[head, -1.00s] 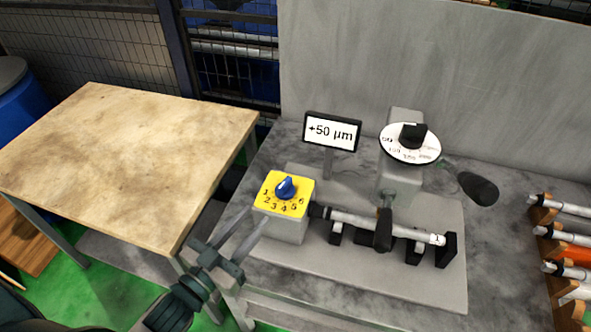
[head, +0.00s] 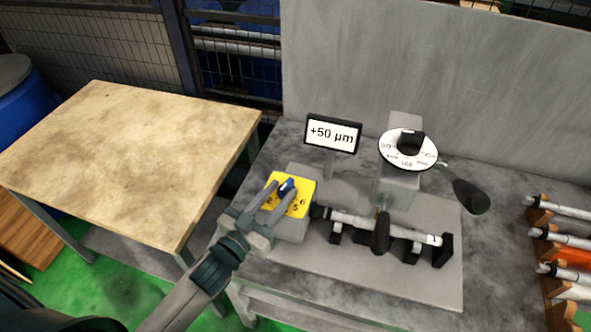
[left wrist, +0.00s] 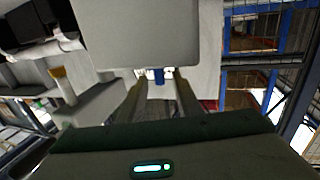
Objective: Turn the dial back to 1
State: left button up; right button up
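The blue dial knob (head: 287,186) sits on a yellow plate (head: 308,187) with numbers, on top of a grey box. My left gripper (head: 279,191) is at the plate, its two fingers apart and reaching to the knob from the lower left. The fingers hide some numbers, and I cannot tell whether they touch the knob or which number it points at. In the left wrist view a small blue shape (left wrist: 158,76) shows between the two separated fingertips. My right gripper is not in view.
A "+50 µm" display (head: 332,134) stands behind the box. To the right are a white scale disc (head: 397,153) with a black knob (head: 411,141), a shaft (head: 410,232) on supports, and a rack of shafts (head: 545,235). A bare table (head: 125,160) is at left.

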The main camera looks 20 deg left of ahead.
aim_at(292, 179)
pick_arm(q)
jog(key=p+x, duration=0.2)
jog(key=x, duration=0.5)
jog(key=shift+w+d, duration=0.15)
jog(key=shift+w, duration=0.25)
grip_shut()
